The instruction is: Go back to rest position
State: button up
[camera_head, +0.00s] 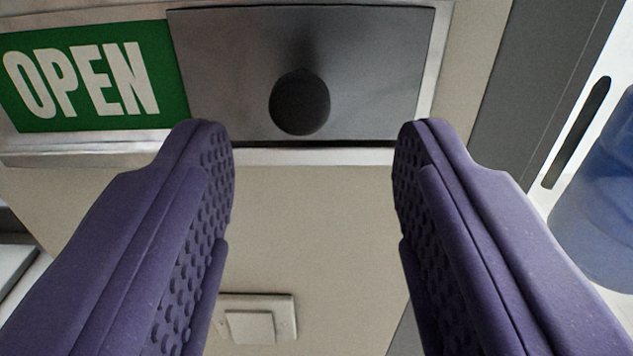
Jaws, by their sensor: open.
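My gripper (314,142) is open and empty. Its two purple fingers with dimpled inner pads stand wide apart, one on each side of the picture. Between and beyond the fingertips is a grey metal panel (215,70) set in a pale frame. A dark round knob (300,102) sticks out of the panel. The knob shows in the gap between the fingertips, and neither finger touches it. I cannot tell how far the fingertips are from the panel.
A green OPEN sign (85,78) is left of the panel. A white switch plate (253,318) is on the beige surface below. A dark grey upright strip (540,75) and a blue rounded object (605,200) are at the right. The space between the fingers is clear.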

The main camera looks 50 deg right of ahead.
jog(key=shift+v, duration=1.5)
